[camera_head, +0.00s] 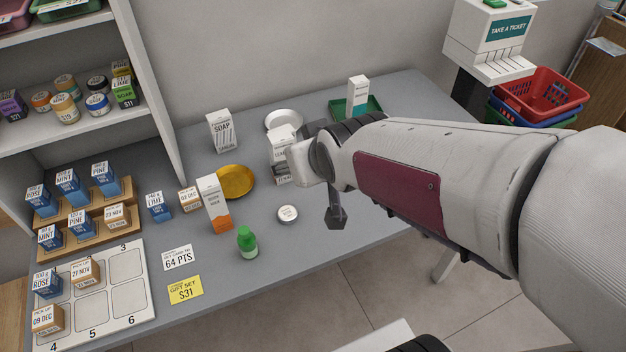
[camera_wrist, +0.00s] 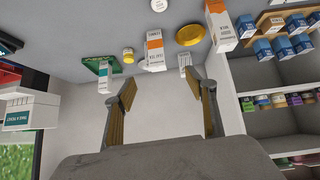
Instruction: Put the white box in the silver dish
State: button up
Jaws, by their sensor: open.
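The silver dish (camera_head: 284,120) lies near the back wall, partly hidden behind a white box with grey print (camera_head: 280,150). My gripper (camera_wrist: 165,92) is open and empty, with bare wall between its fingers in the wrist view. In the head view my wrist covers the right side of that box. I cannot tell which one the task means.
A gold dish (camera_head: 236,181), a round white tin (camera_head: 288,213) and a green bottle (camera_head: 247,242) stand on the grey counter (camera_head: 335,235). The green tray (camera_head: 342,108) is at the back right. Shelves and small boxes are left; a ticket machine (camera_head: 490,40) is right.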

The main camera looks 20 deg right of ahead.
jog(key=s+a+r+g, duration=0.2)
jog(key=s+g, duration=0.1)
jog(key=s, duration=1.4)
jog(key=shift+r, duration=0.15)
jog(key=shift+o, duration=0.5)
jog(key=shift+w, duration=0.15)
jog(key=t, duration=0.6)
send_over(283, 145)
jog(key=s+a, duration=0.1)
jog(key=s, duration=0.9)
notch_tip(283, 145, down, 7)
jog(key=shift+w+d+f+t, duration=0.1)
jog(key=shift+w+f+t, duration=0.55)
jog(key=shift+w+f, duration=0.55)
jog(key=shift+w+d+f+t, duration=0.15)
jog(key=shift+w+f+t, duration=0.6)
jog(key=shift+f, duration=0.6)
jog(key=shift+w+d+f+t, duration=0.1)
jog(key=shift+w+f+t, duration=0.4)
jog(key=shift+w+f, duration=0.75)
jog(key=shift+s+d+f+t, duration=0.15)
jog(key=shift+f+t, duration=0.1)
jog(key=shift+f, duration=0.2)
jog(key=shift+s+f+t, duration=0.15)
jog(key=shift+f+t, duration=0.1)
jog(key=shift+f, duration=0.15)
jog(key=shift+s+d+f+t, duration=0.2)
jog(key=shift+s+f+t, duration=0.5)
